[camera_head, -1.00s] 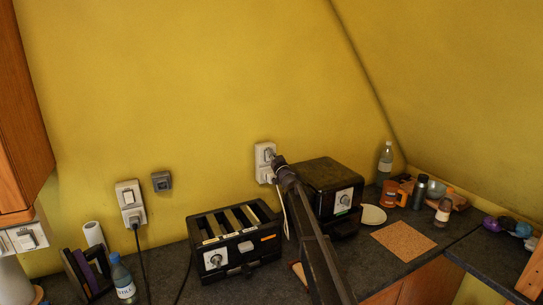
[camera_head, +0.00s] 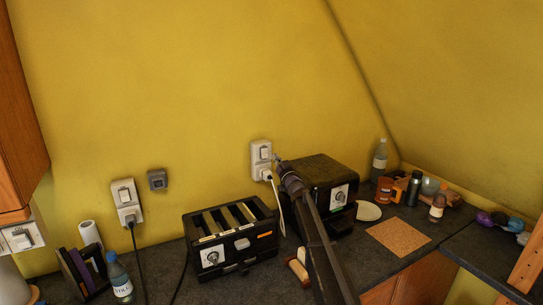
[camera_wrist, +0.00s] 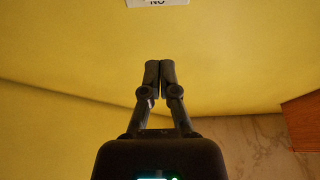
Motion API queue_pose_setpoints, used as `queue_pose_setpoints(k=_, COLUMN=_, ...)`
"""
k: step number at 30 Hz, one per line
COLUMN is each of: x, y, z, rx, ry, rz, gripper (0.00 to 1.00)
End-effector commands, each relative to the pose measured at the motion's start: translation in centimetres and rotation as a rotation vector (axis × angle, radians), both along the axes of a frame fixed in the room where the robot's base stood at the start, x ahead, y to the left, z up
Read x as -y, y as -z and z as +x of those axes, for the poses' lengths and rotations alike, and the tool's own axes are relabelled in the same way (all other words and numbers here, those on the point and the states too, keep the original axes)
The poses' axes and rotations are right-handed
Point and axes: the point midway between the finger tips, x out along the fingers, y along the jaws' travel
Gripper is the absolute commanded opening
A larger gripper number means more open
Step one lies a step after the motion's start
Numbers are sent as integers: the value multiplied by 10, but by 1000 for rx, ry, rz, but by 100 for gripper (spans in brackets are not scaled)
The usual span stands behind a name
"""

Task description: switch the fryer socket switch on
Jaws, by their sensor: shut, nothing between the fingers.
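A white wall socket (camera_head: 261,147) with a rocker switch is on the yellow wall, above and left of a black box-shaped appliance (camera_head: 324,172). A pale cable runs down from its lower part toward the counter beside that appliance. I cannot tell which way the rocker is set. My gripper (camera_head: 277,157) is just right of the socket, its tips near the socket's right edge; I cannot tell whether they touch it. In the wrist view my gripper (camera_wrist: 160,63) is shut and empty, pointing at the yellow wall.
A second white socket (camera_head: 124,192) with a black plug and a grey wall box (camera_head: 157,180) are further left. A black toaster (camera_head: 232,236) stands below. The wall above the socket is clear.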

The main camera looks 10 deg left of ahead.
Motion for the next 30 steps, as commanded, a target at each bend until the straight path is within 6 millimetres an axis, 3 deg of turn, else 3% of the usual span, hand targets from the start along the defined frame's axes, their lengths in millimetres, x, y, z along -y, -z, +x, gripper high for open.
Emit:
queue_pose_setpoints(k=3, x=12, y=0, z=-21, rx=0, ry=0, rz=0, gripper=0)
queue_pose_setpoints(k=10, x=27, y=0, z=-40, rx=0, ry=0, rz=0, gripper=0)
queue_pose_setpoints(k=30, x=32, y=0, z=-45, rx=0, ry=0, rz=0, gripper=0)
